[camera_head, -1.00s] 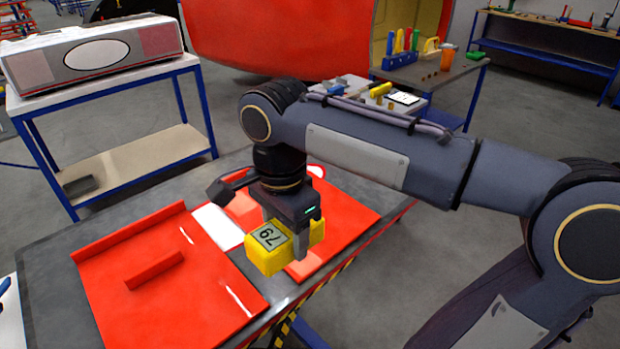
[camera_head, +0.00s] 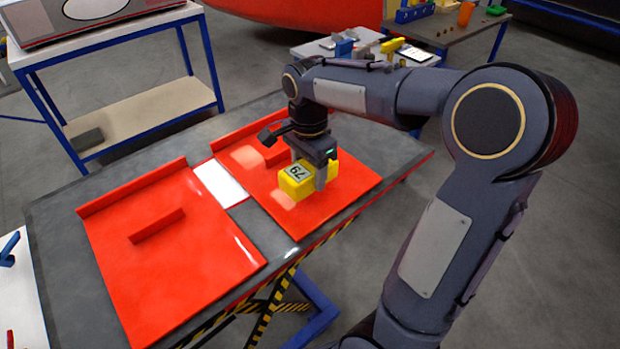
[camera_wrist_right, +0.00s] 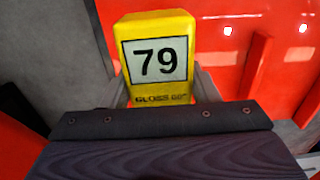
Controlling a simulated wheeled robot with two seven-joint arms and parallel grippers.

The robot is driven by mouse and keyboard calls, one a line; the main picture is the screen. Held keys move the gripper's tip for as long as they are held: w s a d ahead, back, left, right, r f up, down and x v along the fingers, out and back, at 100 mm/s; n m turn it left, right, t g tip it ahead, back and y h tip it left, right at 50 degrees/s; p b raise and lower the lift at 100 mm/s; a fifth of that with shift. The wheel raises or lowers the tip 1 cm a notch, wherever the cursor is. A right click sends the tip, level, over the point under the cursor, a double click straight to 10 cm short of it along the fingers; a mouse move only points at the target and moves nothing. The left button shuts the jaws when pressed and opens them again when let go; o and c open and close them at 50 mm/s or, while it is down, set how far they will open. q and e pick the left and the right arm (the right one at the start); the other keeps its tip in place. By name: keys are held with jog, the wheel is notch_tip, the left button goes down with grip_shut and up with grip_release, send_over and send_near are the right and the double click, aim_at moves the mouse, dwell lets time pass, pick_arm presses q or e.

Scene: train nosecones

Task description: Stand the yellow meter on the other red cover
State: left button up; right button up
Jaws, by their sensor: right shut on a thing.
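The yellow meter (camera_head: 297,180) has a display reading 79. It also fills the middle of the right wrist view (camera_wrist_right: 160,62), with "GLOSS 60°" printed below the display. My right gripper (camera_head: 322,176) is shut on the meter, its fingers on either side. The meter is over the right-hand red cover (camera_head: 310,215); I cannot tell whether it touches the cover. The left-hand red cover (camera_head: 180,255) lies flat with nothing on it but its own raised rib. My left gripper is not in view.
Both covers lie on a dark grey table (camera_head: 65,225) with a white sheet (camera_head: 220,184) between them. The right cover's raised rib (camera_head: 276,152) is just behind the meter. A white and blue shelf (camera_head: 150,105) stands at the back left, and a small side table (camera_head: 345,48) behind my arm.

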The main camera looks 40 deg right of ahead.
jog(key=shift+w+d+f, duration=0.15)
jog(key=shift+d+f, duration=0.05)
jog(key=shift+w+d+f, duration=0.1)
jog(key=shift+f, duration=0.85)
jog(key=shift+w+d+f, duration=0.1)
jog(key=shift+f, duration=0.85)
jog(key=shift+f, duration=0.15)
jog(key=o, duration=1.4)
jog(key=shift+c, duration=0.2)
